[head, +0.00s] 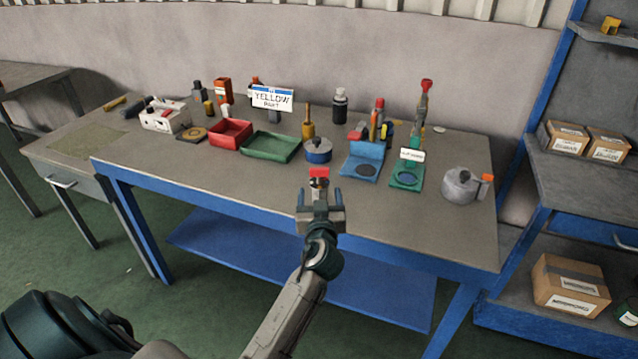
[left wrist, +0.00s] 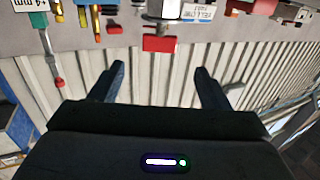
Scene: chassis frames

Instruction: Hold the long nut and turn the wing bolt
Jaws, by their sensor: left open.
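A small metal piece with a flat red end (head: 319,172) shows just beyond my left gripper (head: 320,197) at the table's front part. In the left wrist view its red end (left wrist: 159,43) lies ahead of the space between the fingers, and a silver, faceted part (left wrist: 168,9) runs out of the top of the frame. They look like the wing bolt and the long nut, but I cannot tell for sure. My left gripper also shows in the left wrist view (left wrist: 160,67); it is open and empty, with the red end apart from the fingers. My right gripper is not in view.
The table (head: 200,180) carries a red tray (head: 230,133), a green tray (head: 270,147), a blue round pot (head: 318,151), a blue stand (head: 362,161), a green stand (head: 406,176) and a grey pot (head: 460,186). A "YELLOW PART" sign (head: 272,98) stands behind. The front left is clear.

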